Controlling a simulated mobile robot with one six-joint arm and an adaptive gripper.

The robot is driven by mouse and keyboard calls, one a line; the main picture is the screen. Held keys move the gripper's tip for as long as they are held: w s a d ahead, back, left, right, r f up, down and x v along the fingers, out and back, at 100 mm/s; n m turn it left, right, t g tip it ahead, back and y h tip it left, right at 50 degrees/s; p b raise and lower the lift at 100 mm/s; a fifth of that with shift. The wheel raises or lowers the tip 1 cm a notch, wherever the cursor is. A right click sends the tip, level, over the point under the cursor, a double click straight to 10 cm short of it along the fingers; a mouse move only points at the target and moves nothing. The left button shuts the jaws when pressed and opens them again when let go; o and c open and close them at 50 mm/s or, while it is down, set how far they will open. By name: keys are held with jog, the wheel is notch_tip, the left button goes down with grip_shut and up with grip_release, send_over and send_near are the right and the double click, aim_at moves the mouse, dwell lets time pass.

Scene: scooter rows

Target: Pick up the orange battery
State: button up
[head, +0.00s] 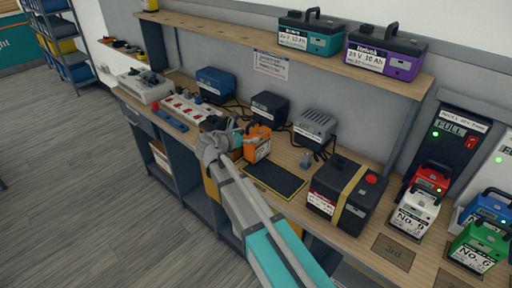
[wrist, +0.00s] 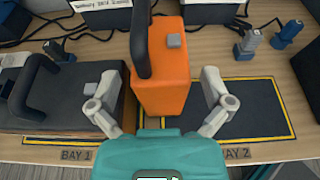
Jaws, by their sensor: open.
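The orange battery (head: 257,147) stands on the workbench, just left of an empty dark mat. In the wrist view the orange battery (wrist: 163,75) is upright, with a black handle on its upper left and a small grey block on top. In the wrist view my gripper (wrist: 163,92) is open, with one finger on each side of the battery. I cannot tell whether the fingers touch it.
A dark handled case (wrist: 55,100) sits left of the battery, by the "BAY 1" label. The yellow-edged mat (head: 273,181) to the right is bare. Chargers and cables line the back.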

aim_at(259, 130)
jog(key=shift+w+d, duration=0.1)
jog(key=shift+w, duration=0.05)
jog(key=shift+b+x, duration=0.7)
jog(key=shift+x, duration=1.85)
jog(key=shift+r, duration=0.1)
jog(key=c, duration=1.1)
jog(key=shift+o, duration=0.2)
jog(key=shift+r+p, duration=0.2)
jog(key=shift+p, duration=0.1)
